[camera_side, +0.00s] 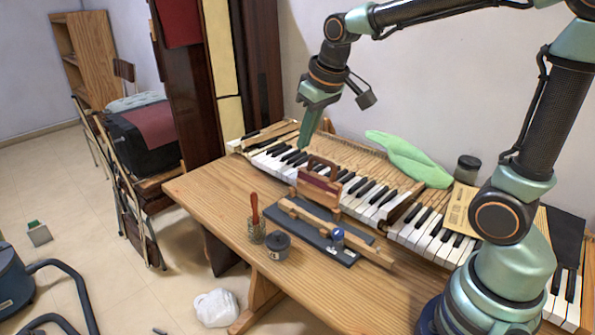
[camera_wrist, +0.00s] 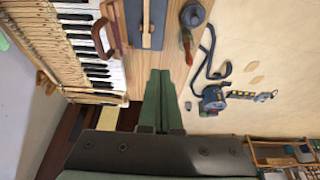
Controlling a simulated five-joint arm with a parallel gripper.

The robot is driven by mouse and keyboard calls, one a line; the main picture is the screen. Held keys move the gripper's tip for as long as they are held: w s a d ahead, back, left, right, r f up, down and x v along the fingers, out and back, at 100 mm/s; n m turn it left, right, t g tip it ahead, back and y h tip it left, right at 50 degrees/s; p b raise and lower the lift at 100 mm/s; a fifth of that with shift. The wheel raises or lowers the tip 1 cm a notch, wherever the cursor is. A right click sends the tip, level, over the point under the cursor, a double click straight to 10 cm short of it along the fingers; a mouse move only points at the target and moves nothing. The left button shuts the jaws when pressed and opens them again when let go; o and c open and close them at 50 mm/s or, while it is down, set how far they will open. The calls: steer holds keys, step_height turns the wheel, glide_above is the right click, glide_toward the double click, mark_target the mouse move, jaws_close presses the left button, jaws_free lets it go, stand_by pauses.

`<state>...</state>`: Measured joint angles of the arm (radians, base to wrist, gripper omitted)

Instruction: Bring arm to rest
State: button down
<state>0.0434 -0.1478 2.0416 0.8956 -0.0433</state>
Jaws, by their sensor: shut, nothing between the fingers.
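My gripper (camera_side: 306,134) is a green pair of fingers pointing down above the far left part of the piano keys in the side view. In the wrist view my gripper (camera_wrist: 160,76) shows its two fingers together, with nothing between them. The piano keyboard (camera_side: 350,187) lies along the back of the wooden table, with white and black keys. Its keys also show at the upper left of the wrist view (camera_wrist: 88,45).
A wooden-handled block (camera_side: 319,185) stands by the keys. A dark board (camera_side: 310,228) with a wooden piece, a red-handled tool (camera_side: 255,210) and a dark-lidded jar (camera_side: 278,245) are on the table (camera_side: 215,195). A green cloth (camera_side: 410,160) and another jar (camera_side: 467,169) lie behind.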

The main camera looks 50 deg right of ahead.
steer(key=s+a+t, duration=0.1)
steer(key=s, duration=1)
steer(key=shift+a+t, duration=0.3)
steer(key=shift+a, duration=0.05)
steer(key=shift+r, duration=0.1)
stand_by(0.5)
